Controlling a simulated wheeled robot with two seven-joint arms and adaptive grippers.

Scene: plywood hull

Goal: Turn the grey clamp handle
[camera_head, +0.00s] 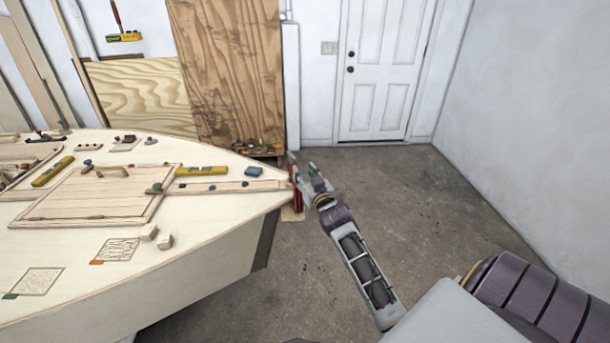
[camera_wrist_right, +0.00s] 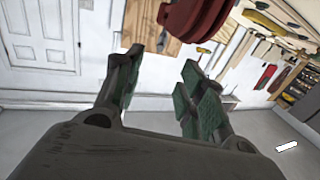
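A red clamp (camera_head: 296,188) is at the pointed tip of the plywood hull (camera_head: 232,238) in the head view. Its red body (camera_wrist_right: 197,16) also shows at the top of the right wrist view, cut off by the frame edge. I cannot clearly make out its grey handle; the fingers or the frame edge may hide it. My right gripper (camera_head: 304,166) is beside the clamp at the hull tip. In the wrist view its two fingers (camera_wrist_right: 158,85) are apart with nothing seen between them, and the clamp lies beyond the fingertips. My left gripper is not in view.
Yellow levels (camera_head: 201,171), wood blocks (camera_head: 149,232) and small tools lie on the hull deck. Plywood sheets (camera_head: 228,75) lean on the wall behind. The concrete floor (camera_head: 395,185) right of the hull is open up to the white door (camera_head: 386,65).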

